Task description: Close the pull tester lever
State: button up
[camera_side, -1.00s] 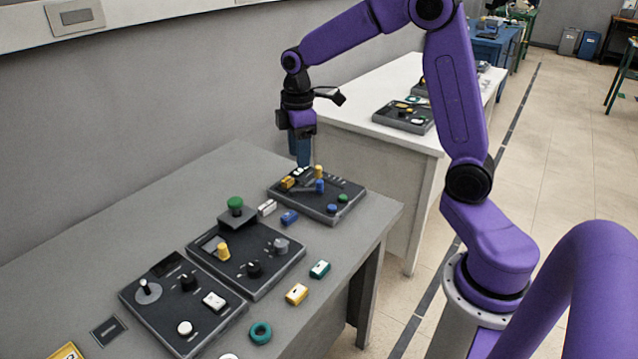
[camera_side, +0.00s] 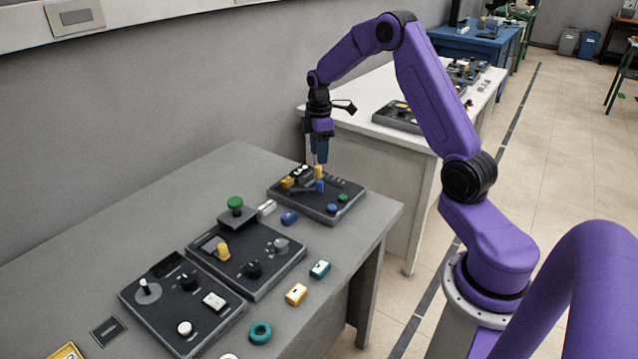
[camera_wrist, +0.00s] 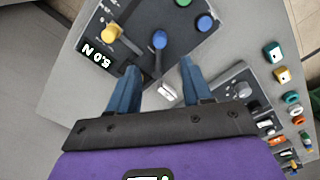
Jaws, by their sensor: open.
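The pull tester is a dark panel (camera_side: 300,203) at the far end of the grey table; it also shows in the wrist view (camera_wrist: 150,12). It has a "5.0 N" display (camera_wrist: 97,54), a yellow knob on a stem (camera_wrist: 112,32), and a blue-tipped lever (camera_wrist: 159,41) on a thin grey arm. The blue tip also shows in the side view (camera_side: 319,186). My gripper (camera_side: 320,160) is above the panel, pointing down. In the wrist view its blue fingers (camera_wrist: 159,68) are apart and empty, with the blue tip just beyond the gap between them.
A green button (camera_side: 343,198) and a blue button (camera_side: 331,208) sit on the same panel. Another control panel (camera_side: 258,283) stands nearer. The table's right edge is close to the tester.

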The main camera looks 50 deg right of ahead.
aim_at(319, 181)
notch_tip(319, 181, down, 11)
jog(key=shift+f, duration=0.1)
dwell(0.3)
grip_shut()
